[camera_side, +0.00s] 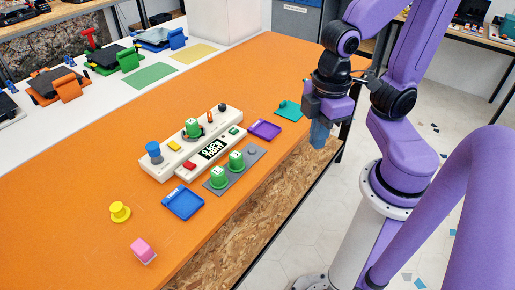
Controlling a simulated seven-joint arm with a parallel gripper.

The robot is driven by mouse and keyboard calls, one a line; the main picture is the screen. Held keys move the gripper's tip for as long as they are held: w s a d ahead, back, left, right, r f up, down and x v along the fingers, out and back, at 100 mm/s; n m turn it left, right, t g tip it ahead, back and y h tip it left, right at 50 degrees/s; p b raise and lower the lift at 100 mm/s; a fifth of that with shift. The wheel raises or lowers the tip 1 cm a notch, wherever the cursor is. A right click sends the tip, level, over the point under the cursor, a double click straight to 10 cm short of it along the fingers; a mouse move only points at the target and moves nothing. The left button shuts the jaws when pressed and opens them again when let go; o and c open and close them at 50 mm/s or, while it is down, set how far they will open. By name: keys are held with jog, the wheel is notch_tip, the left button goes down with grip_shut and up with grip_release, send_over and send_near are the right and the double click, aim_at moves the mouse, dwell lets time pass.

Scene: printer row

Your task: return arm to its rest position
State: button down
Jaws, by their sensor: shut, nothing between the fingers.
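My gripper (320,132) hangs pointing down at the right edge of the orange table (100,205). Its fingers are together with nothing between them. It is beside the teal piece (288,108) and apart from the things on the table. My purple arm stands at the right, bent above the gripper.
A white panel (190,145) with several knobs and a display stands mid-table. Near it are a blue tray (183,203), a purple tray (264,130) and a grey plate with green pieces (219,176). A yellow knob (120,212) and pink cube (142,250) sit front left.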

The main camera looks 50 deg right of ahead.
jog(key=shift+s+d+f+n, duration=0.15)
jog(key=shift+s+d, duration=0.1)
jog(key=shift+s, duration=0.15)
jog(key=shift+s+d+n, duration=0.15)
jog(key=shift+s+d, duration=0.1)
jog(key=shift+s, duration=0.15)
dwell(2.4)
